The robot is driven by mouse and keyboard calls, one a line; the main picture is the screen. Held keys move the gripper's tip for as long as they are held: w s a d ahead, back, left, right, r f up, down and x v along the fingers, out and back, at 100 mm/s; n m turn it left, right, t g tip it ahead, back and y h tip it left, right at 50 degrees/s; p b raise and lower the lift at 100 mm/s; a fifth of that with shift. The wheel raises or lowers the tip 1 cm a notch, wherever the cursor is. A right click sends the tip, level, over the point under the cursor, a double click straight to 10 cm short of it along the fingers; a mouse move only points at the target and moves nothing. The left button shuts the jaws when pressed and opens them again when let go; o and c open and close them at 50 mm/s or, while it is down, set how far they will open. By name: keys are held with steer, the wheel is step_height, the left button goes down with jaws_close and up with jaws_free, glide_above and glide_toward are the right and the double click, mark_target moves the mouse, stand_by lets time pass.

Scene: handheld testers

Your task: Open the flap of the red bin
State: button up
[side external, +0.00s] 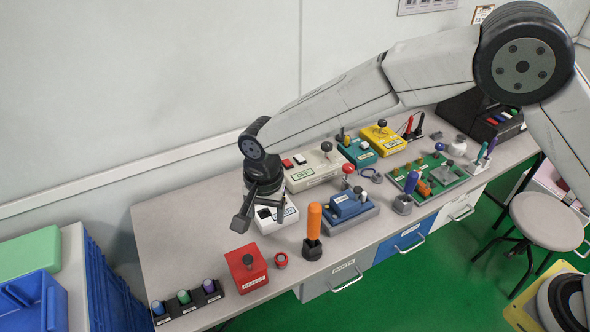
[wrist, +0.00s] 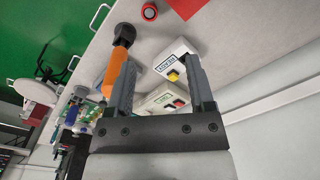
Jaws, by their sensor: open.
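The red bin (side external: 246,268) is a small red box with a pale front label and a dark knob on top. It stands near the left front of the bench, and I cannot tell a flap edge at this size. Its top looks closed. Part of it shows as a red patch at the top edge of the wrist view (wrist: 186,7). My gripper (side external: 257,213) is open and empty, above the bench behind the bin and apart from it. In the wrist view, its two fingers (wrist: 158,55) show a gap with the white power box beyond.
The white power box (side external: 280,219) is below my gripper. An upright orange-handled tool (side external: 314,222) and a small red button piece (side external: 281,260) stand right of the bin. A dark rack with coloured caps (side external: 187,302) is left of it. Blue crates (side external: 98,285) stand beyond the bench's left end.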

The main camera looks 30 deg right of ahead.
steer(key=m, duration=0.1)
glide_above(247, 258)
steer(key=shift+f, duration=0.95)
steer(key=shift+f, duration=0.1)
steer(key=shift+f, duration=3.8)
steer(key=shift+c, duration=0.2)
jaws_close()
